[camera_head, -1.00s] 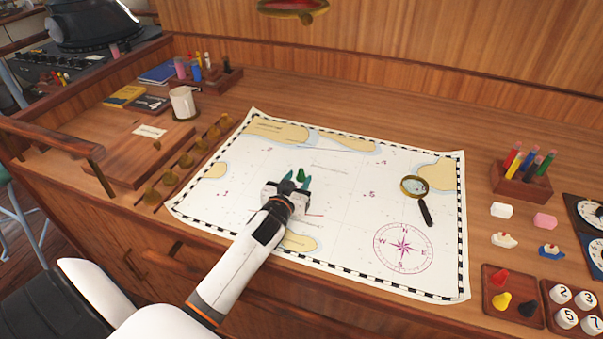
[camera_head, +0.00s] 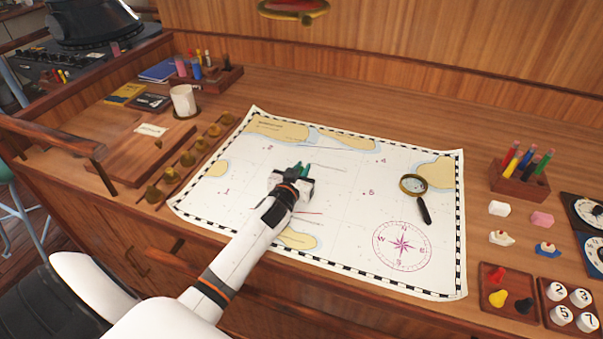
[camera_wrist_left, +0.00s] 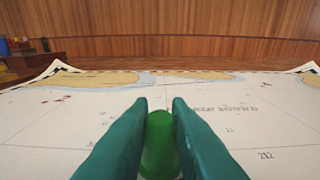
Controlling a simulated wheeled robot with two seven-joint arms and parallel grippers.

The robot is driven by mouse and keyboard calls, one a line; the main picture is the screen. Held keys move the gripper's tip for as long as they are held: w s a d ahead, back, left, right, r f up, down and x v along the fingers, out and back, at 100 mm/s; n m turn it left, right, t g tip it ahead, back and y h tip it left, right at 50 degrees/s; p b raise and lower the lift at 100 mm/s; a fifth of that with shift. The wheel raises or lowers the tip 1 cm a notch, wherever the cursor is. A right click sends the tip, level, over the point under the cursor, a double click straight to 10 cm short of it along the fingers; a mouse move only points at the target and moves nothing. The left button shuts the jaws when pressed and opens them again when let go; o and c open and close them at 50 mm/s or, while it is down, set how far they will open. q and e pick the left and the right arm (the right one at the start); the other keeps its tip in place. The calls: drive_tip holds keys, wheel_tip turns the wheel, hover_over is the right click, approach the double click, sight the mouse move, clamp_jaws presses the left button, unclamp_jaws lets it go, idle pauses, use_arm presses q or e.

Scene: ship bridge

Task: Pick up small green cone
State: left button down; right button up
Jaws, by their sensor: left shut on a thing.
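The small green cone (camera_wrist_left: 160,148) shows in the left wrist view between the two teal fingers of my left gripper (camera_wrist_left: 159,108). The fingers are shut on it, one on each side. In the head view my left gripper (camera_head: 298,171) is over the middle of the chart (camera_head: 340,180), and the cone is mostly hidden there by the fingers and wrist. I cannot tell whether the cone touches the chart. My right gripper is not in view.
A magnifying glass (camera_head: 423,208) lies on the chart's right part. A wooden tray (camera_head: 490,306) with red, yellow and black cones sits at the front right, beside a tray of numbered discs (camera_head: 557,290). A pencil block (camera_head: 519,181) stands behind. A mug (camera_head: 183,101) stands back left.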

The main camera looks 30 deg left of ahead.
sight(302, 168)
use_arm(q)
wheel_tip(302, 168, up, 10)
drive_tip(key=shift+d, duration=0.1)
drive_tip(key=s+d+r+m+h, duration=0.1)
drive_tip(key=s+d+m+h, duration=0.1)
drive_tip(key=s+d, duration=1.2)
drive_tip(key=d+h, duration=0.1)
drive_tip(key=d, duration=0.3)
drive_tip(key=shift+s+m+h, duration=0.3)
drive_tip(key=shift+s+m, duration=0.1)
drive_tip(key=shift+d+b, duration=0.15)
drive_tip(key=shift+b, duration=0.15)
